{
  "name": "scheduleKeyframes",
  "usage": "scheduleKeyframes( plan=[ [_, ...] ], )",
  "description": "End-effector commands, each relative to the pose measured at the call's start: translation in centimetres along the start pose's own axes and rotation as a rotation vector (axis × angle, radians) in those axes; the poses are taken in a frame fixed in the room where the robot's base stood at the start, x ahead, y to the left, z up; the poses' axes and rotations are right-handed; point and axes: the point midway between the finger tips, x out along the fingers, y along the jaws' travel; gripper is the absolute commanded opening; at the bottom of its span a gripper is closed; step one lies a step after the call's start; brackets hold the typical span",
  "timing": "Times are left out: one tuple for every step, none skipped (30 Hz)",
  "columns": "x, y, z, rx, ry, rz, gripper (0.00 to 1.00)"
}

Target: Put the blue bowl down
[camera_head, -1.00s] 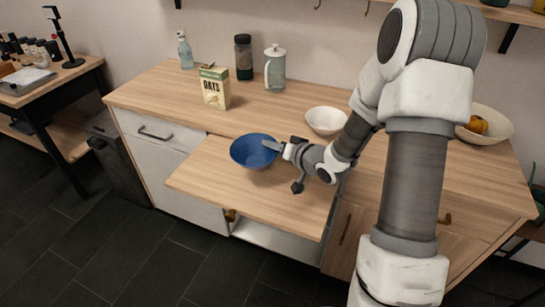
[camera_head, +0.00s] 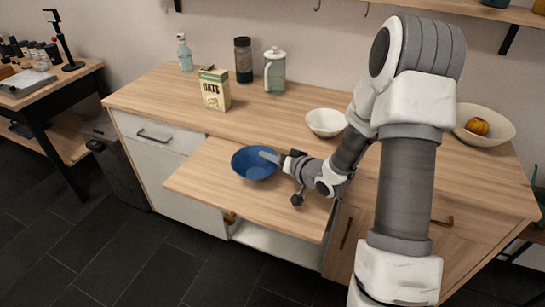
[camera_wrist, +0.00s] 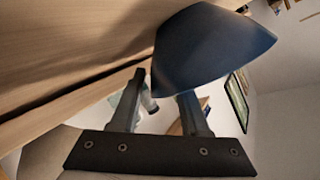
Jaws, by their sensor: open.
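The blue bowl (camera_head: 250,168) is upright on the pull-out wooden board (camera_head: 215,190) in the head view, towards the board's back. My gripper (camera_head: 268,157) reaches in from the right, with a finger over the bowl's right rim. The wrist view shows the jaws (camera_wrist: 162,84) apart, with the bowl's blue side (camera_wrist: 212,45) close beyond the fingertips. I cannot tell whether a finger still touches the rim.
A white bowl (camera_head: 325,122), an oats box (camera_head: 214,90), a dark jar (camera_head: 243,60), a glass press (camera_head: 275,72) and a bottle (camera_head: 185,53) stand on the counter (camera_head: 170,98). A wide fruit bowl (camera_head: 500,128) is at right. The board's front left is clear.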

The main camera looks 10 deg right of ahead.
Motion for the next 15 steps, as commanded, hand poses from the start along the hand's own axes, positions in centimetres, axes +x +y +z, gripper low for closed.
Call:
scheduleKeyframes(
  plan=[
    [0.0,0.0,-0.1,0.000,0.000,0.000,0.45],
    [-0.1,-0.1,-0.1,0.000,0.000,0.000,0.45],
    [-0.2,-0.1,-0.2,0.000,0.000,0.000,0.45],
    [-0.5,-0.1,-0.2,0.000,0.000,0.001,0.45],
    [-0.8,-0.1,-0.2,0.001,0.000,0.001,0.45],
    [-1.4,0.0,-0.2,0.001,0.001,0.002,0.45],
    [-1.9,0.0,-0.3,0.001,0.001,0.003,0.45],
    [-2.5,-0.1,-0.3,0.001,0.001,0.003,0.45],
    [-3.3,-0.1,-0.3,0.001,0.001,0.003,0.45],
    [-4.0,-0.1,-0.3,0.001,0.002,0.004,0.45],
    [-4.6,0.0,-0.4,0.001,0.002,0.004,0.45],
    [-5.6,0.0,-0.3,0.001,0.002,0.005,0.45],
    [-6.2,-0.1,-0.3,0.001,0.002,0.005,0.45],
    [-6.9,-0.1,-0.3,0.002,0.002,0.004,0.45],
    [-7.7,0.0,-0.4,0.001,0.003,0.005,0.45]
  ],
)
